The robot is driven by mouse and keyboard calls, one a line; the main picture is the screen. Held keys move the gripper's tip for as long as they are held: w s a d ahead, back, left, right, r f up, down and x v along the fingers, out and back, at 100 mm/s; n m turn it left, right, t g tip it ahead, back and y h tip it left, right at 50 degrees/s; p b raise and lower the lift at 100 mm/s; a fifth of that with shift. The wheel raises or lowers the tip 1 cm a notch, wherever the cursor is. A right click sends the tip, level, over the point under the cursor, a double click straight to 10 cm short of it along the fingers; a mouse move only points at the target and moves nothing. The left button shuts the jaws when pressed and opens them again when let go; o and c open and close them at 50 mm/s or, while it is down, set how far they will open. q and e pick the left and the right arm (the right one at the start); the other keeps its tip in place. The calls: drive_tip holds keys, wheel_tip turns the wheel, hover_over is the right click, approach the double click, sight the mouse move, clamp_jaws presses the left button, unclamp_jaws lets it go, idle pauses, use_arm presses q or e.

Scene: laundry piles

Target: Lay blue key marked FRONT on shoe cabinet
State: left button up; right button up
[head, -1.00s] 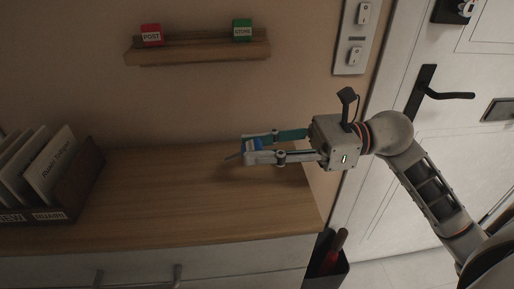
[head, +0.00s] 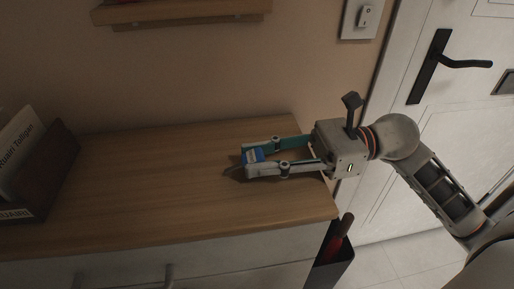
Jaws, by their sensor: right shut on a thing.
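The blue key (head: 255,155) with a white label sits between the fingers of my right gripper (head: 257,160), which is shut on it. Its label is too small to read. The key's shaft points left and slightly down, over the wooden top of the shoe cabinet (head: 130,185). The gripper is low over the right part of the top; I cannot tell whether the key touches the wood. My left gripper is not in view.
A dark letter holder (head: 50,172) with envelopes stands at the left of the top. A wooden wall shelf (head: 180,12) is above. A dark bin (head: 332,262) with a red item stands right of the cabinet. A door (head: 420,150) is at right. The middle of the top is clear.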

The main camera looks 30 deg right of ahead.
drive_tip(key=shift+f, duration=0.35)
drive_tip(key=o, duration=1.1)
drive_tip(key=shift+o, duration=0.2)
drive_tip(key=v, duration=1.2)
drive_tip(key=shift+r, duration=0.15)
